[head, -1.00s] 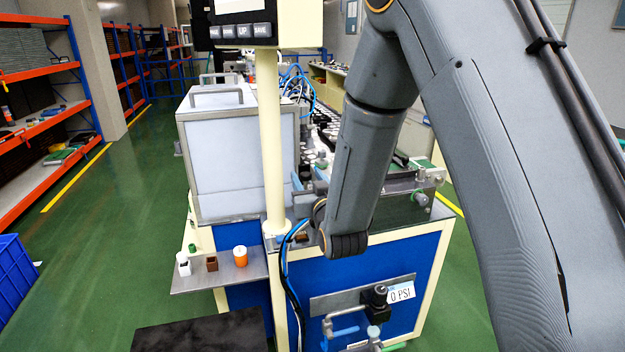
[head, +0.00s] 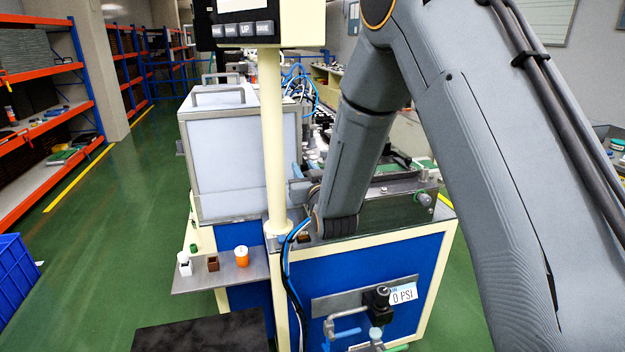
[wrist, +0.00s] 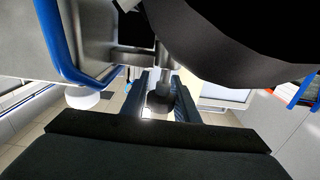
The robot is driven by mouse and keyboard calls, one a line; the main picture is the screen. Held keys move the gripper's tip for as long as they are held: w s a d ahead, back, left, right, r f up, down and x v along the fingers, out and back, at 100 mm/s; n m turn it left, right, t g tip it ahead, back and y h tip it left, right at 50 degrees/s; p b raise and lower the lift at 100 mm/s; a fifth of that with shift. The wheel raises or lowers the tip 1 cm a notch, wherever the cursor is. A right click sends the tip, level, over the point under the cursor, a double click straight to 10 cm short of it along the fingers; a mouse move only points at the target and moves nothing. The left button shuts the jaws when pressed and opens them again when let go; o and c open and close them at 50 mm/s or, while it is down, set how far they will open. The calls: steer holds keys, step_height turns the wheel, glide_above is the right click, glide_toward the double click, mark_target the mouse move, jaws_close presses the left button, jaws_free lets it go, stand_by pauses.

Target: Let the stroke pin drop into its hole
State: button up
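My gripper (wrist: 160,92) shows in the wrist view with its two dark fingers apart. A grey upright cylinder (wrist: 163,82) with a dark rounded part below it shows in the gap between them. It may be the stroke pin, but I cannot tell whether the fingers grip it or it stands behind them. In the head view my gripper is mostly hidden behind my wrist and the cream post, over the near end of the machine bench (head: 375,214). The pin's hole is not clearly visible in either view.
A cream post (head: 272,150) and blue hoses (head: 288,255) stand close by my wrist. A white boxed housing (head: 235,155) is to the left. A small shelf (head: 225,277) holds an orange cup (head: 241,256), a brown block (head: 213,263) and a white part (head: 184,264). Open green floor lies left.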

steer(key=c, duration=0.5)
steer(key=shift+o, duration=0.2)
steer(key=shift+f+b, duration=0.55)
steer(key=shift+f, duration=0.05)
steer(key=o, duration=1)
steer(key=shift+d, duration=0.1)
